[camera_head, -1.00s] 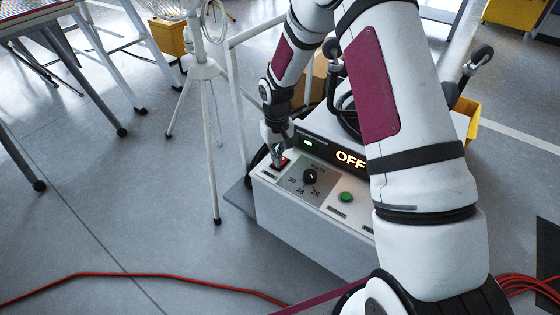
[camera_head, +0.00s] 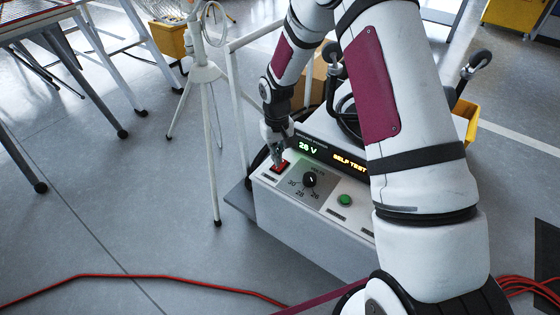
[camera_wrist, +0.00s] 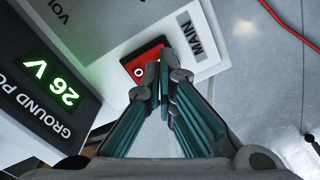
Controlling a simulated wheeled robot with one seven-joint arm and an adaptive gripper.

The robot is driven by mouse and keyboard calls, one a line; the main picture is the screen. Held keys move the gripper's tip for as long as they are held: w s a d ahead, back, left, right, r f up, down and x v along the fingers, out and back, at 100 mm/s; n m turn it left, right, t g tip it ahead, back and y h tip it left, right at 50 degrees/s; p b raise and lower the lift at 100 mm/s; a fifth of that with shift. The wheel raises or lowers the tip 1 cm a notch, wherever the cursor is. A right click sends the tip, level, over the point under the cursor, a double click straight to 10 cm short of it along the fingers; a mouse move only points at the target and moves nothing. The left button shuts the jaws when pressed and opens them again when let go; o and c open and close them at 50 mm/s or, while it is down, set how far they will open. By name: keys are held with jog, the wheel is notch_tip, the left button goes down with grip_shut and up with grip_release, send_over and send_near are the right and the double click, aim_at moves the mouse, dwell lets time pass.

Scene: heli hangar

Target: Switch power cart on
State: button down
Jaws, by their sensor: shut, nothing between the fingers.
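The power cart (camera_head: 300,235) is a light grey box with a sloped top panel. Its dark display strip (camera_head: 330,152) reads "26 V" in green and "SELF TEST" in amber; the wrist view shows the green "26 V" (camera_wrist: 50,82). The red main switch (camera_wrist: 146,62) sits beside the "MAIN" label. My gripper (camera_head: 278,160) is shut and empty, its fingertips (camera_wrist: 168,72) at the switch and covering part of it. I cannot tell if they touch it. A black voltage knob (camera_head: 310,179) and a green button (camera_head: 345,200) sit to the right on the panel.
A white tripod stand (camera_head: 206,75) stands just left of the cart. A red cable (camera_head: 150,275) runs across the floor in front. A yellow bin (camera_head: 466,118) is behind the cart at right. Tables stand at left; the floor at front left is mostly clear.

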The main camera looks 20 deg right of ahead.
jog(key=shift+r+p, duration=1.55)
jog(key=shift+r, duration=0.8)
jog(key=s+d+r+h, duration=0.1)
jog(key=s+r, duration=0.7)
jog(key=r, duration=0.4)
jog(key=s+r, duration=0.8)
jog(key=r, duration=0.4)
jog(key=s+a+r+m+y, duration=0.1)
jog(key=s+r, duration=0.2)
jog(key=s, duration=1)
jog(key=s+r, duration=0.2)
jog(key=s, duration=1.1)
notch_tip(320, 180, up, 30)
jog(key=t+p, duration=0.4)
jog(key=p, duration=2.4)
jog(key=shift+w+d, duration=0.15)
jog(key=shift+w, duration=0.15)
